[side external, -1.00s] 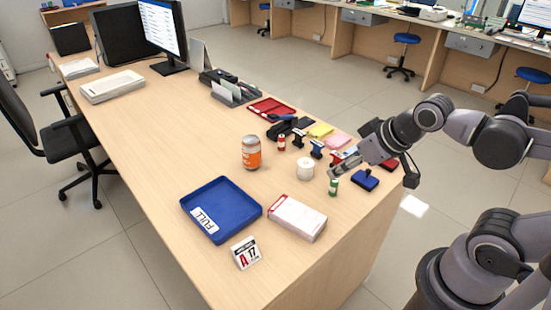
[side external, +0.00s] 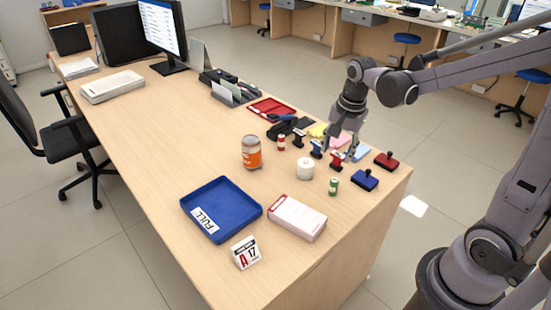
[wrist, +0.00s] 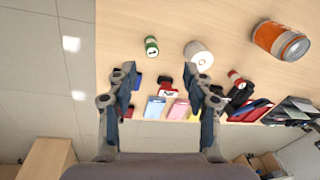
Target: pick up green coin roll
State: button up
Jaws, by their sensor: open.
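The green coin roll (side external: 333,187) stands upright near the right edge of the counter, with a pale band around it. In the wrist view the green coin roll (wrist: 152,46) shows beyond the fingertips, left of centre. My gripper (side external: 340,148) is over the stamps and sticky notes, farther back than the roll and apart from it. In the wrist view my gripper (wrist: 162,80) has its two fingers spread wide with nothing held between them.
A white paper roll (side external: 305,169) stands close left of the coin roll, and a blue stamp pad (side external: 365,180) lies to its right. An orange-labelled jar (side external: 251,153), a blue tray (side external: 190,207) and a white-and-red box (side external: 297,218) are nearby. Bare counter lies in front of the coin roll.

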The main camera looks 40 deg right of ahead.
aim_at(335, 180)
jog(key=shift+w+d+f+m+g, duration=0.3)
jog(key=shift+d+f+m, duration=0.45)
jog(key=shift+f, duration=1.8)
jog(key=shift+w+d+f+m+g, duration=0.25)
jog(key=shift+d+f+m, duration=0.45)
jog(key=shift+f, duration=1.85)
jog(key=shift+w+d+f+m+g, duration=0.2)
jog(key=shift+d+f+m+g, duration=0.5)
jog(key=shift+f, duration=1.85)
jog(key=shift+a+m+t, duration=0.2)
jog(key=shift+m+t, duration=0.05)
jog(key=shift+t, duration=0.1)
grip_shut()
